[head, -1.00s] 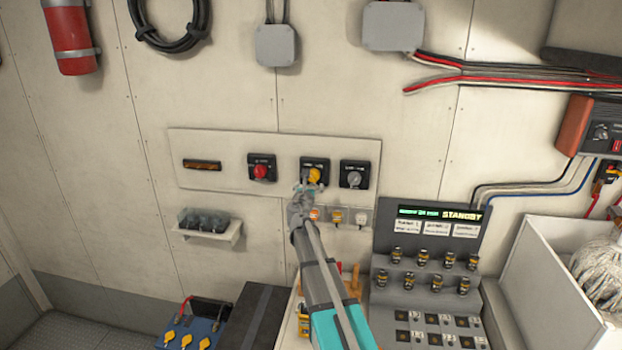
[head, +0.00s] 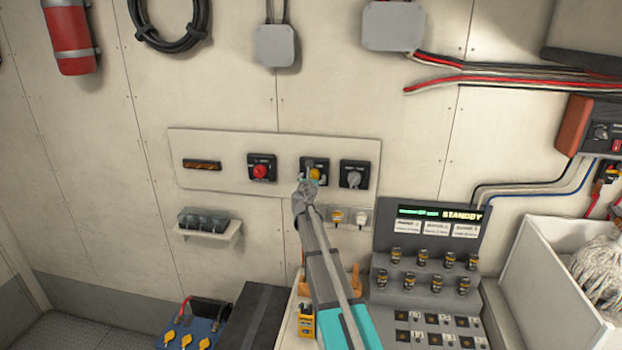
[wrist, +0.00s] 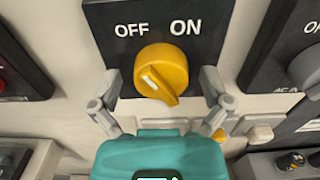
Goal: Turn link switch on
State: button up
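The link switch has a yellow knob (wrist: 163,72) on a black plate (wrist: 205,14) marked OFF and ON. The white mark on the knob points up and left, toward the OFF side. In the head view the yellow knob (head: 315,174) is on the wall panel, partly covered by my gripper (head: 305,184). In the wrist view my gripper (wrist: 161,84) is open, with one finger on each side of the knob. A gap shows between each finger and the knob. The grip looks empty.
A red knob (head: 260,172) sits left of the switch and a grey knob (head: 354,179) close on its right. Small covered switches (head: 361,216) are below. A grey console (head: 432,262) showing STANDBY stands at lower right. A small shelf (head: 222,234) juts out at left.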

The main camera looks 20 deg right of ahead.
jog(key=c, duration=0.9)
jog(key=shift+a, duration=0.2)
jog(key=shift+c, duration=0.3)
jog(key=shift+d, duration=0.2)
jog(key=shift+m, duration=0.4)
jog(key=m, duration=1.1)
jog(key=shift+w, duration=0.1)
